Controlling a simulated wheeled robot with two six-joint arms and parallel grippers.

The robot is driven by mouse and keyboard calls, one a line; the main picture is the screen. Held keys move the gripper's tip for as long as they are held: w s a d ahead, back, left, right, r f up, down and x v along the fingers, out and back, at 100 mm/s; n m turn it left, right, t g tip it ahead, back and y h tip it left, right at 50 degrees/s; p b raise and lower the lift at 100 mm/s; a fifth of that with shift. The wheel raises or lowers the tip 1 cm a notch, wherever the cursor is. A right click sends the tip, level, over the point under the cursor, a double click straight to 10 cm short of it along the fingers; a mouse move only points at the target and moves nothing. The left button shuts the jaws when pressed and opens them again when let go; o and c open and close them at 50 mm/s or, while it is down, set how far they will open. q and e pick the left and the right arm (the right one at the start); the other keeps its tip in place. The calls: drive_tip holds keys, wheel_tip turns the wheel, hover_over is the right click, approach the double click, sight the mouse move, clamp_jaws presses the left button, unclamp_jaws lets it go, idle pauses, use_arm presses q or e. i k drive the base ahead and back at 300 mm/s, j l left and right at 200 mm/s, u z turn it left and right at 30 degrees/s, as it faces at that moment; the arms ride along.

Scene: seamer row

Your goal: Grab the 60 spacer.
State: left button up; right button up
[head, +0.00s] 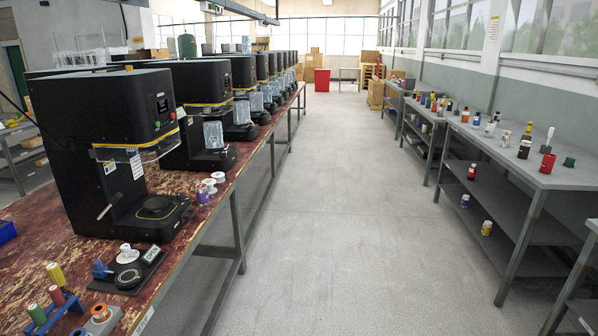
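No label reading 60 is legible, so I cannot tell which thing is the 60 spacer. At the near left of the red-stained bench (195,240), a blue rack (62,312) holds upright cylinders: a yellow one (56,273), a red one (56,296) and a green one (37,314). Right of it is a grey block with an orange ring (99,312). A black board (128,275) behind carries a white round piece, a dark ring, a blue piece and an OPEN sign (151,254). Neither of my grippers shows.
A black seamer machine (110,140) stands just behind the board, first in a long row. Small white and purple spools (209,186) sit near the bench edge. A grey floor aisle (315,220) is clear. Grey tables (500,150) with bottles line the right wall.

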sight(211, 182)
drive_tip(key=i+u, duration=0.2)
drive_tip(key=i, duration=0.35)
drive_tip(key=i+u, duration=0.15)
drive_tip(key=i, duration=0.4)
drive_tip(key=i+l+u, duration=0.2)
drive_tip(key=i, duration=0.35)
drive_tip(key=i+u, duration=0.4)
drive_tip(key=i, duration=0.3)
